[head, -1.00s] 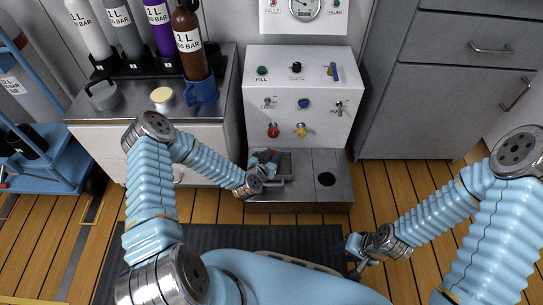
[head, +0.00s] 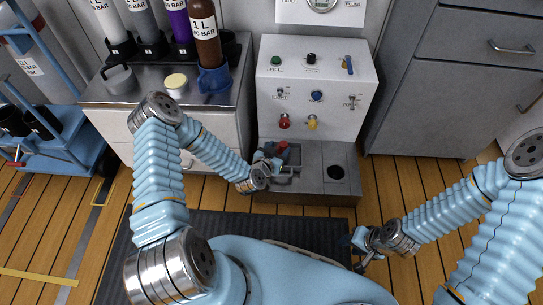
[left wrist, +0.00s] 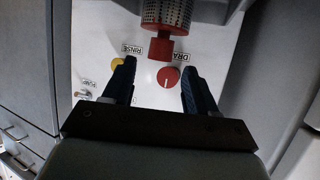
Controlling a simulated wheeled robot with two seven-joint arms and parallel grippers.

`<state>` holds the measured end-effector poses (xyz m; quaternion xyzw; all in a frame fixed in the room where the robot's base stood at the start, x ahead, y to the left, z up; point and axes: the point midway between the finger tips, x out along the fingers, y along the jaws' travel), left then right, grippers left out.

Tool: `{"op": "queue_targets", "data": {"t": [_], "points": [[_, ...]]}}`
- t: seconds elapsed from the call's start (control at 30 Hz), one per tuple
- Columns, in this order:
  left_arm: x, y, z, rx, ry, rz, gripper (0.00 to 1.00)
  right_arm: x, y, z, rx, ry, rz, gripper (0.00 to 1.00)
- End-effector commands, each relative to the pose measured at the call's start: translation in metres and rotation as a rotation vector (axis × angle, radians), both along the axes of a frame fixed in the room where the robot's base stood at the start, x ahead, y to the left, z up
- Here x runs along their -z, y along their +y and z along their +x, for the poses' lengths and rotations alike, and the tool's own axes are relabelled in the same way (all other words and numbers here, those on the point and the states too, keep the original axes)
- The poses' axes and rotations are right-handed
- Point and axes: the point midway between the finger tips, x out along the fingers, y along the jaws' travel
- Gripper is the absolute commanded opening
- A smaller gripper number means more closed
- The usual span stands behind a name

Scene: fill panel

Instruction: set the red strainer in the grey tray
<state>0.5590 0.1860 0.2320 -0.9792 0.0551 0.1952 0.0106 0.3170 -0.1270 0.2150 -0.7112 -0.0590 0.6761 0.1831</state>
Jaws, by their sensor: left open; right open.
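The red strainer (head: 282,149) stands at the grey tray (head: 285,180) on the low steel step, below the panel's red knob. In the left wrist view the strainer (left wrist: 161,45) shows its red end and metal mesh body, with grey walls around the mesh. It appears to be within the tray, but its seat on the tray floor is hidden. My left gripper (head: 270,166) is open and empty close to the strainer. Its fingers (left wrist: 160,80) are spread, with the red end just beyond the tips, apart from them. My right gripper (head: 358,250) is open over the floor.
The white panel (head: 318,84) with red (head: 284,121) and yellow (head: 312,122) knobs rises behind the step. A round hole (head: 336,172) is in the step's right part. A cabinet with bottles, a blue mug (head: 215,79) and a yellow-topped jar (head: 176,82) stands left.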

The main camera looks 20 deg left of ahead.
Motion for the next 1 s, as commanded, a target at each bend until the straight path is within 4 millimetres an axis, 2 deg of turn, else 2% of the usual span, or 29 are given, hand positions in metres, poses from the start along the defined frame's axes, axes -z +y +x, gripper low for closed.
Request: {"op": "queue_targets", "data": {"t": [0.03, 0.2, 0.43, 0.5, 0.57, 0.67, 0.7, 0.8, 0.9, 1.0], "points": [[-0.007, 0.001, -0.012, 0.002, 0.002, 0.000, 0.57, -0.003, 0.000, 0.000, 0.000, 0.000, 0.000, 0.43], [-0.021, 0.005, -0.048, 0.002, 0.002, -0.001, 0.57, -0.007, -0.001, 0.000, 0.001, -0.002, -0.001, 0.43], [-0.031, 0.007, -0.076, 0.005, 0.006, -0.003, 0.57, -0.008, -0.001, 0.000, 0.002, -0.001, -0.002, 0.43], [-0.028, -0.001, -0.083, 0.035, 0.052, -0.028, 0.57, -0.009, -0.001, 0.000, 0.002, -0.002, -0.002, 0.43], [-0.019, -0.015, -0.093, 0.079, 0.148, -0.072, 0.57, -0.009, -0.001, 0.000, 0.002, -0.002, -0.002, 0.43], [0.001, -0.042, -0.127, 0.141, 0.416, -0.171, 0.57, -0.008, -0.001, 0.000, 0.002, -0.002, -0.002, 0.43], [0.007, -0.049, -0.144, 0.143, 0.535, -0.206, 0.57, -0.008, -0.001, 0.000, 0.002, -0.002, -0.002, 0.43], [0.013, -0.057, -0.187, 0.093, 0.813, -0.274, 0.57, -0.008, -0.001, 0.000, 0.002, -0.002, -0.002, 0.43], [0.012, -0.058, -0.220, 0.012, 1.011, -0.315, 0.57, -0.008, -0.001, 0.000, 0.002, -0.002, -0.002, 0.43], [0.009, -0.058, -0.238, -0.043, 1.110, -0.335, 0.57, -0.008, -0.001, 0.000, 0.002, -0.002, -0.002, 0.43]]}}
